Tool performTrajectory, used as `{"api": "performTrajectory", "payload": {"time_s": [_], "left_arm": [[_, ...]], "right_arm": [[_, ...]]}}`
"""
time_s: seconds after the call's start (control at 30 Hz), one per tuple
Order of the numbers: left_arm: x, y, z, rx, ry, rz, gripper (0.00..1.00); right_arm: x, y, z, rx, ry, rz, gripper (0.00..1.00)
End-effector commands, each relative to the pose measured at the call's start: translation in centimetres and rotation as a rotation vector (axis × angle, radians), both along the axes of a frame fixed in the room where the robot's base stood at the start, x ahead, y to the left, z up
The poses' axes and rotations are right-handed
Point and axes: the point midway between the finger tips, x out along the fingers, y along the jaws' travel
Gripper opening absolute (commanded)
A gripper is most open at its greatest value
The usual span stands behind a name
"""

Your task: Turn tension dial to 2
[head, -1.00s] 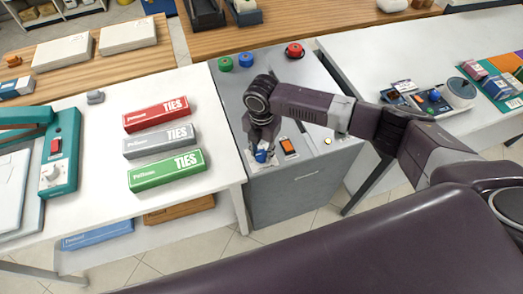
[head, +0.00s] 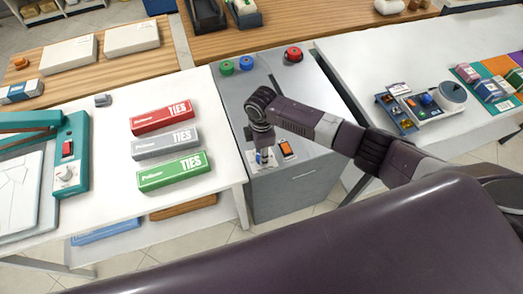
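My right arm reaches in from the right. Its gripper (head: 262,150) points down at the front of the grey cabinet top (head: 232,88), over a small control plate with a blue-and-white part (head: 265,157). The gripper largely hides this part; I cannot tell whether the fingers touch it or how far apart they are. An orange rocker switch (head: 287,148) is just right of the gripper. I cannot read any dial label or number, so the tension dial is not certain. A white knob (head: 64,174) sits on the teal press at the left. My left gripper is out of view.
Green (head: 226,68), blue (head: 246,61) and red (head: 293,54) round parts sit at the cabinet's back. Red (head: 162,117), grey (head: 165,141) and green (head: 172,171) ties boxes lie on the left white table. A control unit (head: 424,101) stands on the right table.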

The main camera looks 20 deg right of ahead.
Motion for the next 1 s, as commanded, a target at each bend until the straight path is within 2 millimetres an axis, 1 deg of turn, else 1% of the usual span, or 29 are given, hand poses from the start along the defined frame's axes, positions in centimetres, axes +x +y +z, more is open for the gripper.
{"api": "performTrajectory", "payload": {"time_s": [0.03, 0.1, 0.4, 0.93, 0.97, 1.0], "left_arm": [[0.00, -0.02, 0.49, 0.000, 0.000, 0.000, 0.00], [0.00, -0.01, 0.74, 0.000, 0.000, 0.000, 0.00], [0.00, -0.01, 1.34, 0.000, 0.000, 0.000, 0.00], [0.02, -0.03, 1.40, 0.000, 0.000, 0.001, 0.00], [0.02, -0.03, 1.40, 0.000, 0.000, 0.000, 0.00], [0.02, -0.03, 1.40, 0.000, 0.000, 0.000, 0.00]], "right_arm": [[-0.03, 0.04, 0.22, 0.000, 0.001, -0.031, 0.04], [0.00, 0.03, 0.22, 0.001, 0.000, -0.072, 0.04], [0.02, 0.02, 0.10, 0.000, 0.000, -0.178, 0.04], [0.09, -0.02, 0.06, 0.000, -0.002, -0.199, 0.04], [0.09, -0.02, 0.06, -0.001, -0.002, -0.198, 0.31], [0.09, -0.02, 0.05, 0.000, -0.002, -0.198, 0.35]]}}
